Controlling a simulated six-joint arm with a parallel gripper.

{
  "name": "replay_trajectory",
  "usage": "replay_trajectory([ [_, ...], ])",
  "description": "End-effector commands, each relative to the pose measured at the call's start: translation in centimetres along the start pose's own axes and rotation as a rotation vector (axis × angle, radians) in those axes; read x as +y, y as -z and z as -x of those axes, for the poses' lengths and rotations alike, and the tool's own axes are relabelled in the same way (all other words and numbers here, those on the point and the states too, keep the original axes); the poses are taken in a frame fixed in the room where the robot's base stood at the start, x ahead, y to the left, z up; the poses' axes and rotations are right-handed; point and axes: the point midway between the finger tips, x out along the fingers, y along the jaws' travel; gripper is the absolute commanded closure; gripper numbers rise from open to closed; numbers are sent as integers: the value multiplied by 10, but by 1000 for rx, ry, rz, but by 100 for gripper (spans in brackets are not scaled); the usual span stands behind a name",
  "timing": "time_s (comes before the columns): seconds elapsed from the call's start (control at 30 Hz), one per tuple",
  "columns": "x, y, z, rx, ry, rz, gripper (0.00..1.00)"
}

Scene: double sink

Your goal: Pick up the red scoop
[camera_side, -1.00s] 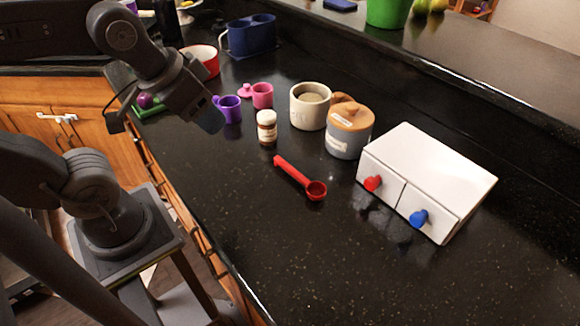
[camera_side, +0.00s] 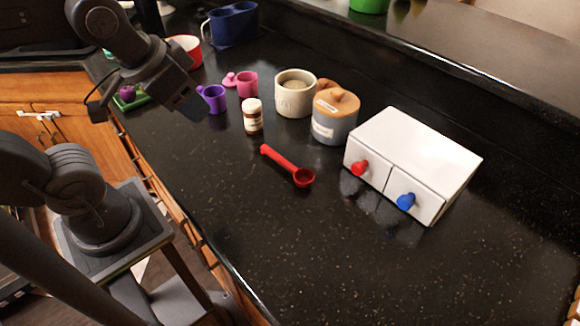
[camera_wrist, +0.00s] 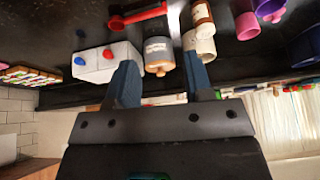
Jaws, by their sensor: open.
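The red scoop (camera_side: 287,166) lies flat on the black counter in the side view, its round bowl toward the lower right and its handle toward the upper left. It also shows near the top of the wrist view (camera_wrist: 138,17). My gripper (camera_side: 190,105) is at the upper left in the side view, above the counter and well apart from the scoop. In the wrist view its two blue-grey fingers (camera_wrist: 162,80) are spread with nothing held between them.
A white box (camera_side: 415,160) with red and blue knobs stands right of the scoop. Behind the scoop are a brown-labelled jar (camera_side: 252,116), a cream pot (camera_side: 294,98) and a wood-lidded canister (camera_side: 334,125). A purple cup (camera_side: 213,99) stands near my gripper. The front counter is clear.

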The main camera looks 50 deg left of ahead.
Motion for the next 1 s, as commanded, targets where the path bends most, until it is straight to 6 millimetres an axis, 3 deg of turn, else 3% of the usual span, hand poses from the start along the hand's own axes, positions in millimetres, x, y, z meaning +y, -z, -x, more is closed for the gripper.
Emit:
replay_trajectory([
  [0.27,16,44,-20,-224,5,-507,53],
  [0.6,58,96,-83,-549,-43,-1245,53],
  [0.8,76,106,-110,-661,-73,-1478,53],
  [1.0,74,102,-125,-688,-81,-1527,53],
])
